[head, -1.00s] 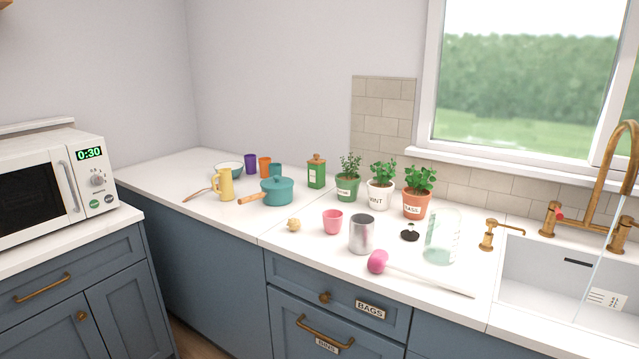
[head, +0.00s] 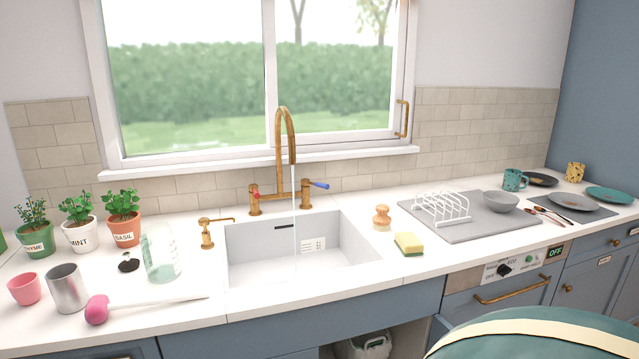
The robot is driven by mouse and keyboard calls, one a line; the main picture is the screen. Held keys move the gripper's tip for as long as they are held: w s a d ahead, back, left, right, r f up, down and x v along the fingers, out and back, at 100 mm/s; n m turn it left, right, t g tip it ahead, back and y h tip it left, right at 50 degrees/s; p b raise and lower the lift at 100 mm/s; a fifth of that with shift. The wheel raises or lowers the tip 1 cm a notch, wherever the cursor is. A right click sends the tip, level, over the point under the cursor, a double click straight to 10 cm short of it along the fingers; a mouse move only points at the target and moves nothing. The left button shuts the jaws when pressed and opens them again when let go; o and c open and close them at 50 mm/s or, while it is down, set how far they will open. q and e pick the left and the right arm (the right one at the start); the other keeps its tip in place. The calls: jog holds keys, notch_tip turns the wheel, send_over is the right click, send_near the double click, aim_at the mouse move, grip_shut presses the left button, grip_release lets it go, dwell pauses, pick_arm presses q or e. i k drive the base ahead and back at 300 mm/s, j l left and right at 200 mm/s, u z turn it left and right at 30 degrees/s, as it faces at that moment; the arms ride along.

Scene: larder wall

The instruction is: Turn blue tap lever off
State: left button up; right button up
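The brass tap (head: 286,150) stands behind the white sink (head: 262,262), and a thin stream of water (head: 295,215) falls from its spout into the basin. The blue tap lever (head: 319,185) is on the right side of the tap and sticks out to the right. A red lever (head: 254,190) is on the tap's left side. Neither of my grippers shows in the head view.
A brass soap dispenser (head: 207,232) is left of the sink. A wooden brush (head: 381,217), a sponge (head: 408,243) and a drying mat with a white rack (head: 441,207) are to the right. A green rounded object (head: 530,338) fills the lower right foreground.

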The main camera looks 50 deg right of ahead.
aim_at(305, 182)
jog(key=z, duration=1.5)
jog(key=i+l+u, duration=0.2)
jog(key=u, duration=0.2)
